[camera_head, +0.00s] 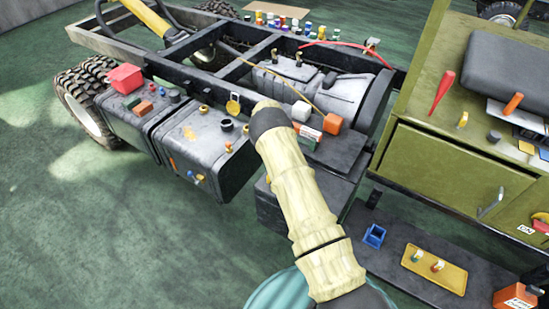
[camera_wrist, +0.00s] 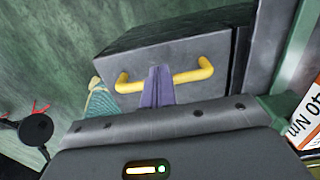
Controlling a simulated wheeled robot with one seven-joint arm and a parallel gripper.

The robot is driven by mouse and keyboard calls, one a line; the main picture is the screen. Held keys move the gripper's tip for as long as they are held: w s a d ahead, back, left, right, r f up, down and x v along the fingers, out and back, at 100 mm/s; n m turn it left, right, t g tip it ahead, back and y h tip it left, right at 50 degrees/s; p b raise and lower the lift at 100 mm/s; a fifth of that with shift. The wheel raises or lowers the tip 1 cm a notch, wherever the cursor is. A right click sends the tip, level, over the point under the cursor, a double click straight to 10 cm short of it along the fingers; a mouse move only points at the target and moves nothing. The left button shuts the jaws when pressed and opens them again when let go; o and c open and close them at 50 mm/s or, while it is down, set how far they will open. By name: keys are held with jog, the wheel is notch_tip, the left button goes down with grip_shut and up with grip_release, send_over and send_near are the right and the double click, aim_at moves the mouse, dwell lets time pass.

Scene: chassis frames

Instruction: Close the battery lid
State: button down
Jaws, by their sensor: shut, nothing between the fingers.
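In the wrist view a dark grey box-like part, which looks like the battery lid (camera_wrist: 200,48), fills the upper middle. A yellow bar handle (camera_wrist: 201,72) runs across its front face. My gripper (camera_wrist: 158,72) is shut, its purple fingers in front of the middle of the handle; I cannot tell whether they touch it. Nothing is held. In the head view a dark box (camera_head: 272,212) sits low on the chassis, partly hidden behind my arm. My gripper is hidden there, and how far the lid is open cannot be told.
The chassis frame and grey tank (camera_head: 205,140) carry small loose items. A green cabinet (camera_head: 450,185) stands right, above a dark low shelf with a yellow tray (camera_head: 434,268) and blue bin (camera_head: 374,237). An orange-white label (camera_wrist: 306,110) is at the wrist view's right. Green floor is clear at left.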

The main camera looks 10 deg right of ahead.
jog(key=r, duration=0.1)
jog(key=r+p, duration=0.1)
jog(key=d+r+p, duration=0.1)
jog(key=shift+s+r, duration=0.3)
jog(key=shift+r, duration=0.05)
jog(key=w+a+r+b, duration=0.2)
jog(key=w+a+r, duration=0.2)
jog(key=r, duration=0.4)
jog(key=shift+r+b, duration=0.35)
jog(key=shift+b, duration=0.05)
jog(key=shift+a, duration=0.1)
